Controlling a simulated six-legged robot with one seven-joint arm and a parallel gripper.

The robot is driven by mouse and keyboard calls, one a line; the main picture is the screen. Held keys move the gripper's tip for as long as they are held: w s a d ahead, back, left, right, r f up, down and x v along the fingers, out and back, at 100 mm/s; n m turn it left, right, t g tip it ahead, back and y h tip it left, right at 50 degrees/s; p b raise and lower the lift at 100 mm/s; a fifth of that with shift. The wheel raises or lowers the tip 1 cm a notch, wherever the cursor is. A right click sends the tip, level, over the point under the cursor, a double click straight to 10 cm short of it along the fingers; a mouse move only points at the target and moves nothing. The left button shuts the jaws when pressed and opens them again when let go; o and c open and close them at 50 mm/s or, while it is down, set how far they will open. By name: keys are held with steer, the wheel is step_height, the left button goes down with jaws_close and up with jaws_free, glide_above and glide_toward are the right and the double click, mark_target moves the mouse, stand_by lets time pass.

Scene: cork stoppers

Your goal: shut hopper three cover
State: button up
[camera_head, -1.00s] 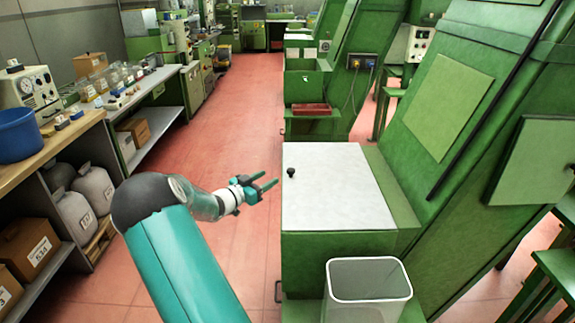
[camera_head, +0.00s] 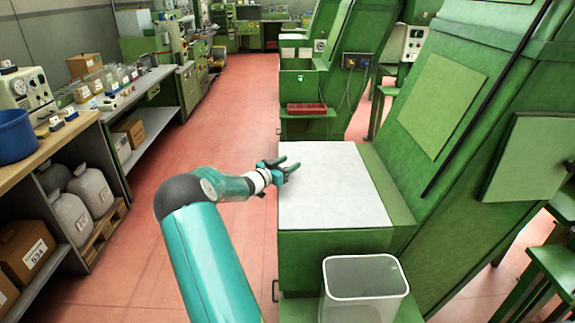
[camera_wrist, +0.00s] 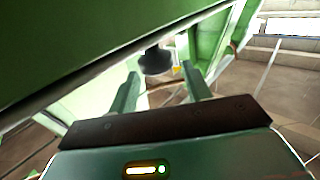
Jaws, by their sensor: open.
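A white flat cover (camera_head: 335,190) lies across the top of the nearest green machine (camera_head: 325,258). No hopper number is readable on it. My gripper (camera_head: 289,165) is at the cover's left edge, towards its far corner, with its fingers apart and pointing right. In the wrist view a dark round knob (camera_wrist: 156,60) shows just ahead of my open fingers (camera_wrist: 160,73), roughly in the gap between them. Whether a finger touches it I cannot tell. In the head view the knob is hidden at my gripper.
A clear, white-rimmed bin (camera_head: 365,295) stands in front of the machine. A sloping green housing (camera_head: 440,100) rises on the right. A green hopper with a red tray (camera_head: 307,109) stands farther back. The red floor aisle (camera_head: 235,110) to the left is clear.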

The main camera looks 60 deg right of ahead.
jaws_close()
steer(key=c, duration=1)
jaws_free()
steer(key=shift+c, duration=0.2)
steer(key=o, duration=1)
steer(key=shift+o, duration=0.2)
steer(key=v, duration=1.4)
steer(key=shift+w+r, duration=0.1)
